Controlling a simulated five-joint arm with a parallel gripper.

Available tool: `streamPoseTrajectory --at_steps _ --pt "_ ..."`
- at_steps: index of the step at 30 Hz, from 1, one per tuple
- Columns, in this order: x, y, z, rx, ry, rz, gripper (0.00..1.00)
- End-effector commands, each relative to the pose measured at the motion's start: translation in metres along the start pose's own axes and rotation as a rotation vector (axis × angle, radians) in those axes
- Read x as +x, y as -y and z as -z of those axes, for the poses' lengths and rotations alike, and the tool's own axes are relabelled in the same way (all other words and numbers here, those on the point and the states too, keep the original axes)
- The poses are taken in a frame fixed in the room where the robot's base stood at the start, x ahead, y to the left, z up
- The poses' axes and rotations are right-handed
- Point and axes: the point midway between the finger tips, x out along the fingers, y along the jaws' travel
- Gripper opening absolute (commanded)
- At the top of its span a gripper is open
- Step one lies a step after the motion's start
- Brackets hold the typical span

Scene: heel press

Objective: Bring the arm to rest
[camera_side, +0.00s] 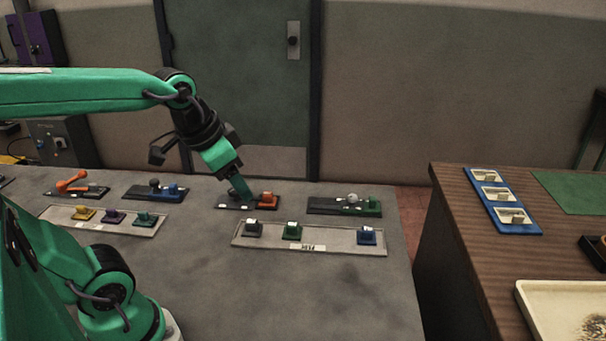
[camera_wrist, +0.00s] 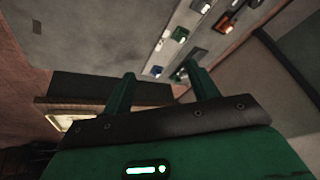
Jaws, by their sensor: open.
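My gripper (camera_side: 240,190) is at the end of my green and black arm and points down and to the right in the side view. Its tip overlaps the left part of a dark base with an orange block (camera_side: 268,200); I cannot tell whether it touches. In the wrist view my gripper (camera_wrist: 157,80) shows two green fingers spread apart with nothing between them. The grey table (camera_side: 330,272) lies under my arm.
A pale tray (camera_side: 345,248) holds grey, green and blue blocks. Another tray (camera_side: 85,223) holds yellow, purple and green blocks. Dark bases with a green block (camera_side: 373,207), a blue block (camera_side: 173,190) and an orange lever (camera_side: 72,182) stand behind. A brown bench (camera_side: 460,260) is at right.

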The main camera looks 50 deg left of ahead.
Motion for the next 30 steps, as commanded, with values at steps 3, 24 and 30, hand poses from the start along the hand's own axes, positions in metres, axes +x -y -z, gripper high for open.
streamPoseTrajectory --at_steps 3,24,30 --pt "-0.004 -0.015 -0.015 -0.054 -0.036 -0.013 0.59" --pt "-0.006 -0.031 -0.036 -0.142 -0.075 -0.035 0.59" --pt "-0.006 -0.031 -0.036 -0.142 -0.075 -0.035 0.59"
